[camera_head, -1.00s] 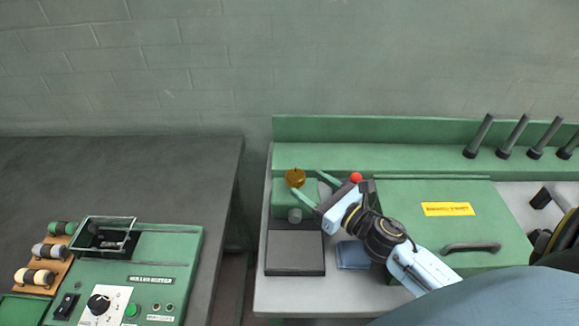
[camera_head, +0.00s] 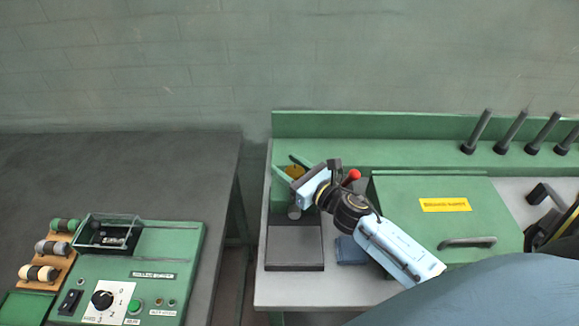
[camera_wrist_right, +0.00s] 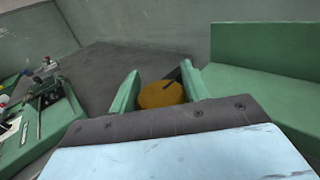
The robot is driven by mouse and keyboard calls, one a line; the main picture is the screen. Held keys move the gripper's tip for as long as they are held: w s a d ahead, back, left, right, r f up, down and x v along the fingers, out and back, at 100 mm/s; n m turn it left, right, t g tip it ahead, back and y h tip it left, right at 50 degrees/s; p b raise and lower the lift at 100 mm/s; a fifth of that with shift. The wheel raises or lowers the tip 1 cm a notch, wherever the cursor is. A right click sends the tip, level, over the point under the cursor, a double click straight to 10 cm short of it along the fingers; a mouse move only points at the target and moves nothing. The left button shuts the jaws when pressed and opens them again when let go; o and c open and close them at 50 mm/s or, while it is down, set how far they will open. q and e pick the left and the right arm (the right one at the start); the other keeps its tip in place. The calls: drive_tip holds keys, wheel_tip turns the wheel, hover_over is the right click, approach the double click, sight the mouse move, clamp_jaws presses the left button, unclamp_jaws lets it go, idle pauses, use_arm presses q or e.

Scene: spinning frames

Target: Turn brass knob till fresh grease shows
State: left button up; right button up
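The brass knob (camera_head: 294,171) is a round, yellow-brown cap on the green block at the left end of the right bench. In the right wrist view the knob (camera_wrist_right: 160,94) fills the space between the two green fingers. My right gripper (camera_head: 284,166) reaches in from the right, with one finger on each side of the knob. Both fingers appear to touch it, so the gripper looks shut on it. No fresh grease can be made out. My left gripper is not in view.
A red ball-topped lever (camera_head: 353,175) stands close behind my right wrist. A green lidded box (camera_head: 450,225) is to the right, and a dark square plate (camera_head: 295,247) lies in front of the block. The left table holds a green control panel (camera_head: 150,275). Several posts stand at the back right.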

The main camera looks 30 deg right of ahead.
drive_tip(key=c, duration=0.6)
drive_tip(key=shift+o, duration=0.2)
